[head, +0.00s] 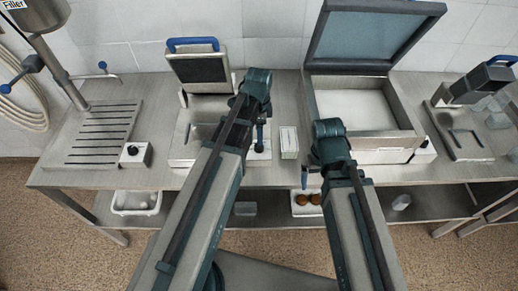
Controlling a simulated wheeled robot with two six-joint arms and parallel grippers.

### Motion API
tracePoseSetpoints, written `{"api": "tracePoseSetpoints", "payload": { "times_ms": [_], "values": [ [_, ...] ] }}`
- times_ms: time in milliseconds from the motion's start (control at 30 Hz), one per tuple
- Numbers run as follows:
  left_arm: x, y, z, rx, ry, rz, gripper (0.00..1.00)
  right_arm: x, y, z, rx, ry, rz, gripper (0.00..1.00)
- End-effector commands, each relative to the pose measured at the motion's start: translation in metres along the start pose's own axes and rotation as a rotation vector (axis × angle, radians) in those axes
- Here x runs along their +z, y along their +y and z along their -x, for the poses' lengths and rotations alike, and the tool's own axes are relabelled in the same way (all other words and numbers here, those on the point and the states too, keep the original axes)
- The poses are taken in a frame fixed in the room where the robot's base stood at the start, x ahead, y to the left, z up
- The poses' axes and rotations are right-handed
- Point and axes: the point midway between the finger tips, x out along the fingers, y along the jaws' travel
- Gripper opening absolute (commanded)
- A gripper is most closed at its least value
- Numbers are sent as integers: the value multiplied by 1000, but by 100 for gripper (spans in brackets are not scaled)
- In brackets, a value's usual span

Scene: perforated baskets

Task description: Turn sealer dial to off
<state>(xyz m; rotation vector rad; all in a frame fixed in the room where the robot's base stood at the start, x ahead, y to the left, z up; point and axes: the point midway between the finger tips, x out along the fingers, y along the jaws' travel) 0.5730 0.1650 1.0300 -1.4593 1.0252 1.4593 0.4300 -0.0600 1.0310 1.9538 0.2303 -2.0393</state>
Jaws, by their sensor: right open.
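The large machine with its lid raised (372,36) stands at the back right; a dark dial (424,143) sits at its right front corner. A smaller machine with a blue handle (192,44) stands at the back left, partly hidden by my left arm. I cannot tell from its look alone which one is the sealer. My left gripper (260,138) points down in front of the smaller machine; its fingers are too small to read. My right gripper (308,178) is open at the bench's front edge, left of the large machine's front, partly hidden by my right arm. It appears empty and apart from the dial.
A white box with a black knob (133,151) sits at the bench front left, near a slotted drain plate (100,132). A small white block (289,142) stands between my arms. A dark device (480,84) stands at right. A white bin (136,202) is on the lower shelf (270,212).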

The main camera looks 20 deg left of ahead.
Motion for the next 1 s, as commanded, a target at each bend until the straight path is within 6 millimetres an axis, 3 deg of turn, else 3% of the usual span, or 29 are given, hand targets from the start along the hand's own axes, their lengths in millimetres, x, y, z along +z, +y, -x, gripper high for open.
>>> {"api": "tracePoseSetpoints", "payload": {
  "times_ms": [33, 400, 833, 1000],
  "values": [
    [0, 0, -15, 0, 0, 0, 72, -1, -2, -15, 0, 0, 0, 100],
    [0, 0, -62, 0, 0, 0, 72, -4, -6, -61, 0, 0, -1, 100],
    [0, 0, -66, 0, 0, 0, 72, -4, -6, -66, 0, 0, -2, 100],
    [0, 0, -66, 0, 0, 0, 41, -4, -6, -66, 0, 0, -2, 100]
  ]
}}
